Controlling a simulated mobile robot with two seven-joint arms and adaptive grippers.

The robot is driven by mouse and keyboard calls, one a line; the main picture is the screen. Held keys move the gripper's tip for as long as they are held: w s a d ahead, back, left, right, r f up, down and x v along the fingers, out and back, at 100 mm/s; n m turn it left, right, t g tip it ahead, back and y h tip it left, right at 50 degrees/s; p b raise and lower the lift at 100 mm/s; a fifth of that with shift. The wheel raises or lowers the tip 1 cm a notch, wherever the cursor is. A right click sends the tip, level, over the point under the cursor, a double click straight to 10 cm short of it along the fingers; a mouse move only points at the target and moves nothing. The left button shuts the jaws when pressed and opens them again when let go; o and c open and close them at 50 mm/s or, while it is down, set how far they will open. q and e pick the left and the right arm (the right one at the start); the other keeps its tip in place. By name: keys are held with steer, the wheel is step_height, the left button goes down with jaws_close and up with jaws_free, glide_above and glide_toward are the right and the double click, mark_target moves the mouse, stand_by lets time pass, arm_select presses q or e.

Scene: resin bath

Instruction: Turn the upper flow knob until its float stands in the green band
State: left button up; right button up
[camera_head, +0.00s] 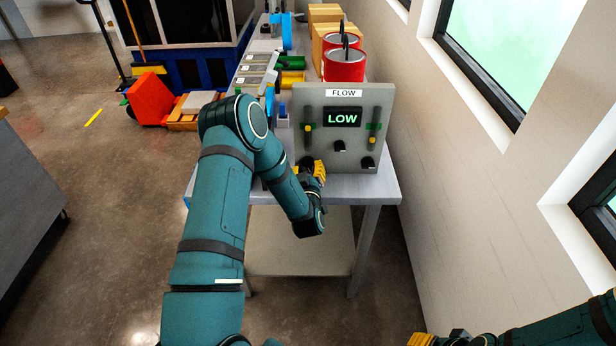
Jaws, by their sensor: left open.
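The grey flow panel (381,96) stands upright on the table, with a display (342,117) reading LOW in green. The upper flow knob (339,146) is dark with a light mark and sits below the display, between two lower knobs. The right float (372,140) is yellow and stands below its green band (374,126). The left float (308,128) is yellow and appears at its green band. My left gripper (315,170) is open, with yellow fingers in front of the panel's lower left, below and left of the upper knob, apart from it. My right gripper (422,339) is cut off at the bottom edge.
The lower right knob (368,162) is clear; the lower left knob (305,161) is partly hidden by my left gripper. Red cans (344,66) and cardboard boxes stand behind the panel. Bins (291,78) line the table's left side. A wall with windows is at right.

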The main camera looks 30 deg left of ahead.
arm_select(q)
steer(key=v, duration=1.1)
steer(key=shift+s, duration=0.35)
steer(key=shift+d, duration=0.1)
steer(key=s+d+f+m+g+h, duration=0.35)
steer(key=d+f+h, duration=0.2)
steer(key=d, duration=0.25)
steer(key=s+d+f+m+g+h, duration=0.35)
steer(key=d+f+g+h, duration=0.2)
steer(key=d, duration=0.35)
steer(key=s+d+m+g+h, duration=0.1)
steer(key=s+d+g, duration=0.3)
steer(key=s, duration=0.5)
steer(key=shift+f+m+g+h, duration=0.15)
steer(key=shift+m+g+h, duration=0.2)
steer(key=shift+h, duration=0.35)
